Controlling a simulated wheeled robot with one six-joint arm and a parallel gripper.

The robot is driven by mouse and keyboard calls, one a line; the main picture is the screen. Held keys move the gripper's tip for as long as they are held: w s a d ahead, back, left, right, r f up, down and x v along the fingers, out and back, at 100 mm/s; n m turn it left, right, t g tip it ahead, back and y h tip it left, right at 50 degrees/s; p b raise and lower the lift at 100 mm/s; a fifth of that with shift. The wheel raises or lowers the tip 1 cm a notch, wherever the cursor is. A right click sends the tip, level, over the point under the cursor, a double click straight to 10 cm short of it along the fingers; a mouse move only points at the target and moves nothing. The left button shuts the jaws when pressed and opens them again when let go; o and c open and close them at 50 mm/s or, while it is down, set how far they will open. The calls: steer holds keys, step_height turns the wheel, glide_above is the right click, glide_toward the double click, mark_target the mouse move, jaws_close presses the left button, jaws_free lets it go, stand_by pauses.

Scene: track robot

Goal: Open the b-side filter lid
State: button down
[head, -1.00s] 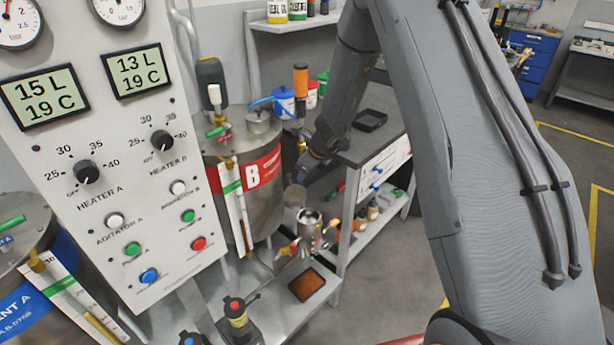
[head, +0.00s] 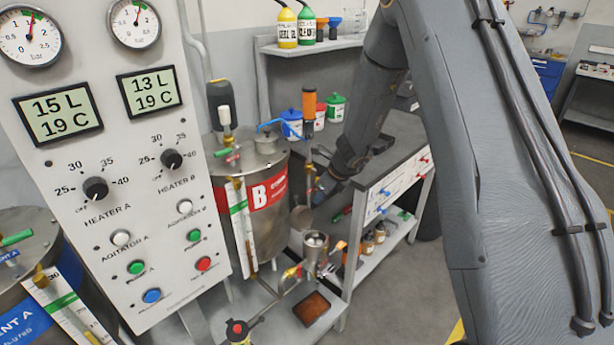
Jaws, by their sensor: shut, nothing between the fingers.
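The b-side filter (head: 315,241) is a small metal pot on the pipework below and in front of the steel tank marked B (head: 265,215). Its top looks open, with a dark inside. A round, dull disc (head: 302,218) stands just behind its rim and looks like the lid swung up, but it is too small to be sure. My gripper (head: 320,195) is at the end of my arm, above and behind the filter, apart from it. It is small and dark here, shut and empty.
The control panel (head: 125,190) stands at left, close to tank B. A grey bench (head: 400,150) with drawers and bottles is right of the filter. A brown tray (head: 311,308) lies below the filter.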

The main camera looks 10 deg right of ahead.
step_height(320, 180, up, 7)
steer(key=p, duration=0.2)
glide_above(299, 207)
steer(key=s+d, duration=0.2)
steer(key=shift+r, duration=0.1)
steer(key=c, duration=2.4)
jaws_free()
steer(key=shift+w+a+r+b, duration=0.1)
steer(key=shift+w+r+b, duration=0.05)
steer(key=shift+b, duration=0.15)
steer(key=o, duration=0.5)
steer(key=shift+w+f+b, duration=0.1)
steer(key=shift+f+b, duration=0.15)
steer(key=shift+b, duration=0.1)
steer(key=shift+c, duration=0.2)
steer(key=shift+o, duration=0.2)
step_height(299, 207, down, 4)
steer(key=b, duration=0.2)
steer(key=g+b, duration=0.1)
steer(key=shift+w+r+g+y+b, duration=0.1)
steer(key=shift+w+g+y+b, duration=0.05)
steer(key=shift+g+y+b, duration=0.2)
steer(key=shift+g, duration=0.25)
steer(key=shift+s+d+p+x, duration=0.1)
steer(key=shift+p+x, duration=0.25)
steer(key=shift+x, duration=1.65)
steer(key=shift+s+d+p+x, duration=0.1)
steer(key=shift+p+x, duration=0.2)
steer(key=shift+x, duration=1.75)
steer(key=shift+c, duration=0.5)
